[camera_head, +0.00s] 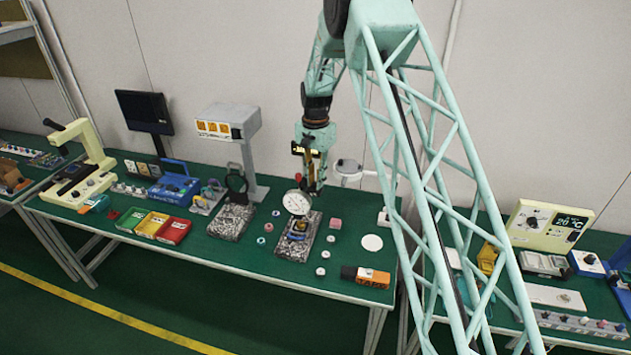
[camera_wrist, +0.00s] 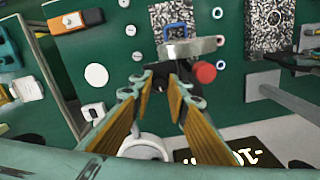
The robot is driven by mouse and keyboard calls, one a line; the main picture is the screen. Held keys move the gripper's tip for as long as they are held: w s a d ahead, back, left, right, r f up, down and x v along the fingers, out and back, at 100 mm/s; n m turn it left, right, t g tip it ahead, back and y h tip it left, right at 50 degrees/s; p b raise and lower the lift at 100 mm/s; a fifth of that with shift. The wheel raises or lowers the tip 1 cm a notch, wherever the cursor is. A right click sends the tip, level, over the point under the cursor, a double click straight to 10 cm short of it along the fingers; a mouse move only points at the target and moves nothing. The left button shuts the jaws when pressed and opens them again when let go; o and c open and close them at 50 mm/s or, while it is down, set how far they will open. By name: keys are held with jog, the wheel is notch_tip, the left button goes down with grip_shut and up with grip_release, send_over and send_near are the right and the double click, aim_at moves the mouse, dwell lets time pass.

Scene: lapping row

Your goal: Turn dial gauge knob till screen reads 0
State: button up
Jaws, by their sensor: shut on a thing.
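The dial gauge (camera_head: 297,202) has a round white face with a dark needle. It stands over a speckled granite base (camera_head: 285,247) on the green bench. Its reading is too small to make out. My gripper (camera_head: 308,183) points down just behind the gauge. In the wrist view the gauge is seen edge-on as a grey disc (camera_wrist: 190,48), beyond my fingertips (camera_wrist: 161,82). The fingers are close together on a small dark part there, apparently the gauge knob, mostly hidden between them. A red round piece (camera_wrist: 205,72) sits right of the fingertips.
A second granite stand (camera_head: 232,221) is to the left. Small rings lie on both sides of the gauge. A white disc (camera_head: 372,242) and an orange-black box (camera_head: 366,277) are to the right. A dark monitor (camera_head: 145,110) and a display box (camera_head: 228,122) stand behind.

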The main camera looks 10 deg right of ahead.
jog(key=shift+n, duration=0.5)
jog(key=n+b, duration=0.2)
jog(key=n, duration=0.1)
jog(key=shift+f+n, duration=0.1)
jog(key=shift+n, duration=0.3)
jog(key=n+b, duration=0.2)
jog(key=n, duration=0.3)
jog(key=n+b, duration=0.1)
jog(key=n, duration=0.3)
jog(key=shift+d, duration=0.1)
jog(key=shift+n+b, duration=0.4)
jog(key=shift+n, duration=1.4)
jog(key=o, duration=0.8)
jog(key=shift+o, duration=0.2)
jog(key=shift+r, duration=0.2)
